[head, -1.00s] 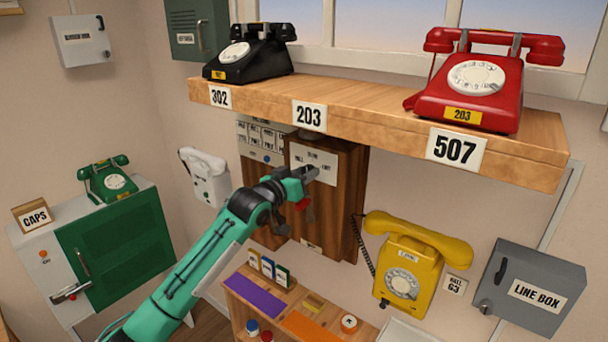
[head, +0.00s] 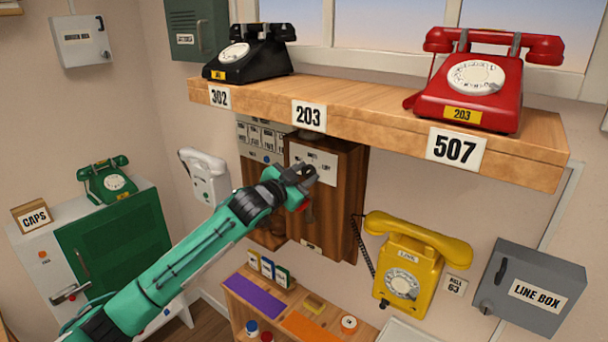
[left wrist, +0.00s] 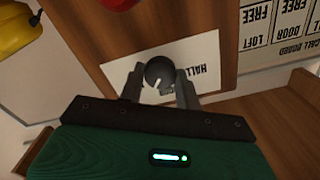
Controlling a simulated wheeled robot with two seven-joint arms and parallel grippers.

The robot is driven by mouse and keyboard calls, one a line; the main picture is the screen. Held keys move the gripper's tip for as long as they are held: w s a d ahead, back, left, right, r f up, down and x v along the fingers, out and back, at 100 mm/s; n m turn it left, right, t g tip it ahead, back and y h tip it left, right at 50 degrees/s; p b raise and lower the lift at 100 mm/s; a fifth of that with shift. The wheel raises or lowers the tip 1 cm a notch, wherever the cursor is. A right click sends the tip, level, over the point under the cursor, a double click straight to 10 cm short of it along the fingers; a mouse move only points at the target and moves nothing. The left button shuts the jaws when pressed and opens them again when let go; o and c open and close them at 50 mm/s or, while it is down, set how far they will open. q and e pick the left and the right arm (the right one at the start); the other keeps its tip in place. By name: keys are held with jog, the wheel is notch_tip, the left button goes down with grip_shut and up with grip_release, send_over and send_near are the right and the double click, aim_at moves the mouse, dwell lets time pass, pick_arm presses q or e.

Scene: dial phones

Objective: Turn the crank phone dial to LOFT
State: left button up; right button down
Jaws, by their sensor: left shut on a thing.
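The crank phone (head: 328,215) is a dark wooden wall box under the shelf, with a white label plate (head: 322,165) near its top. In the left wrist view the plate (left wrist: 208,60) appears upside down, with HALL readable. The gripper hides the dial in the head view. Other plate labels are covered or too small to read.
A wooden shelf (head: 385,122) above holds a black phone (head: 250,52) and a red phone (head: 482,82). A yellow phone (head: 408,265) hangs to the right. A call board (left wrist: 270,30) with FREE, LOFT and DOOR labels is beside the box. A low shelf unit (head: 232,305) stands below.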

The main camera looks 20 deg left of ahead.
pick_arm(q)
jog(key=shift+m+p, duration=0.3)
jog(key=shift+m, duration=1.5)
jog(key=o, duration=1)
jog(key=shift+c, duration=0.2)
